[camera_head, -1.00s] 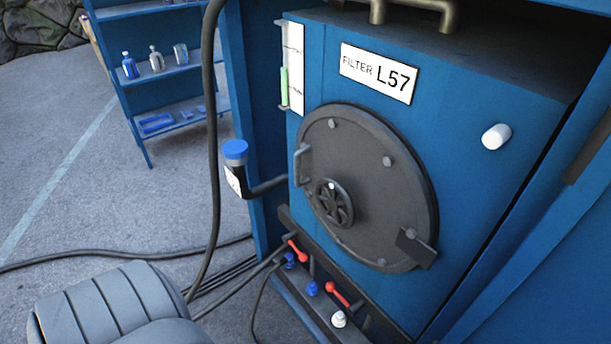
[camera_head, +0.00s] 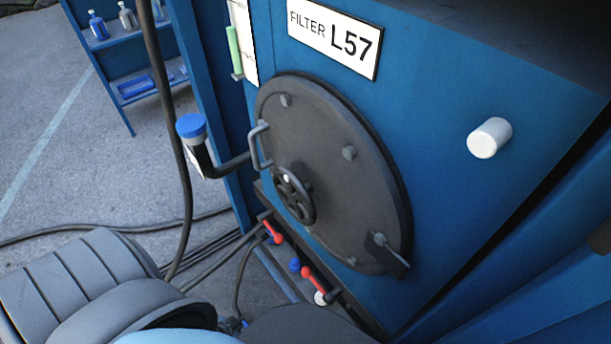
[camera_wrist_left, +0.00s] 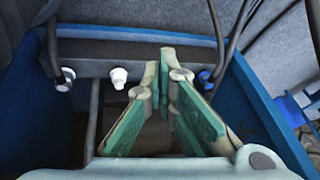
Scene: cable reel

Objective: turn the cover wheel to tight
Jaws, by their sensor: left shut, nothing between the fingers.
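The cover wheel (camera_head: 293,196) is a small dark spoked handwheel on the round grey cover (camera_head: 332,150) of the blue filter cabinet. The cover lies against the cabinet face, with a bar handle (camera_head: 259,146) at its left edge and a latch tab (camera_head: 388,254) at lower right. In the left wrist view my left gripper (camera_wrist_left: 167,62) is shut and empty, its green-padded fingers meeting at the tips. It points at the lower shelf with the valves, and the wheel is not in that view. My right gripper is not seen.
Red-handled valves (camera_head: 313,279) sit below the cover. A blue-capped pipe (camera_head: 191,127) sticks out to its left. Hoses (camera_head: 172,130) hang and run across the floor at left.

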